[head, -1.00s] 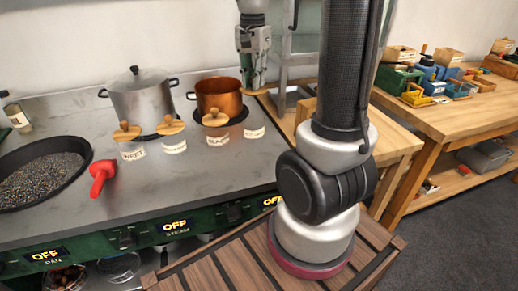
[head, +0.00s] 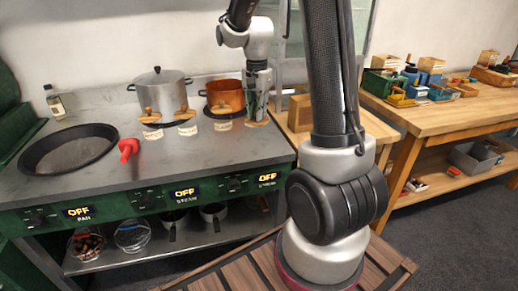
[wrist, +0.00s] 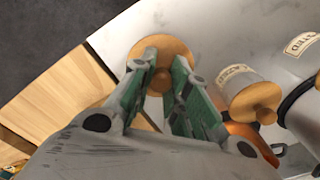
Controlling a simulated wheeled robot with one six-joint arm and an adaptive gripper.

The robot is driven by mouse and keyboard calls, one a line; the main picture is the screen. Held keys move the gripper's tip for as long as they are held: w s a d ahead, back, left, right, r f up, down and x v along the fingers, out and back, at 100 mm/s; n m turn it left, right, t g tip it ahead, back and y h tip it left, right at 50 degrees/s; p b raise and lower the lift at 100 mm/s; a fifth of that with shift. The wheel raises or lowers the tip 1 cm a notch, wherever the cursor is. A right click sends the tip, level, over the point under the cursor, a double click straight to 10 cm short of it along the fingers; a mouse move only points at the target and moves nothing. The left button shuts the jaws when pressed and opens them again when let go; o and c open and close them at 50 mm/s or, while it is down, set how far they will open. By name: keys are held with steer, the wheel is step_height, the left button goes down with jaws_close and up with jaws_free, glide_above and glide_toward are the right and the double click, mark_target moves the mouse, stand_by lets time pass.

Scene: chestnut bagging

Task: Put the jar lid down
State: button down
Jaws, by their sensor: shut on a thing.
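The jar lid (wrist: 158,44) is a round wooden disc with a knob. My gripper (wrist: 163,78) is shut on the knob, with one green finger on each side. In the head view the lid (head: 258,123) shows low under my gripper (head: 257,112), near the right end of the stove top. I cannot tell whether it touches what is below. White labelled jars with wooden lids stand to its left, the nearest being one jar (head: 223,126), which also shows in the wrist view (wrist: 238,76).
The copper pot (head: 225,92) stands behind the jars and the steel pot (head: 160,90) farther left. A black pan (head: 70,148) and a red-handled tool (head: 128,148) are on the left. A wooden worktop (wrist: 70,92) adjoins the stove's right edge.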

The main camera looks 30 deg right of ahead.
steer(key=f, duration=0.9)
steer(key=shift+w+f, duration=0.2)
steer(key=shift+f, duration=0.05)
steer(key=shift+f, duration=0.15)
steer(key=c, duration=1.4)
jaws_free()
steer(key=shift+o, duration=0.2)
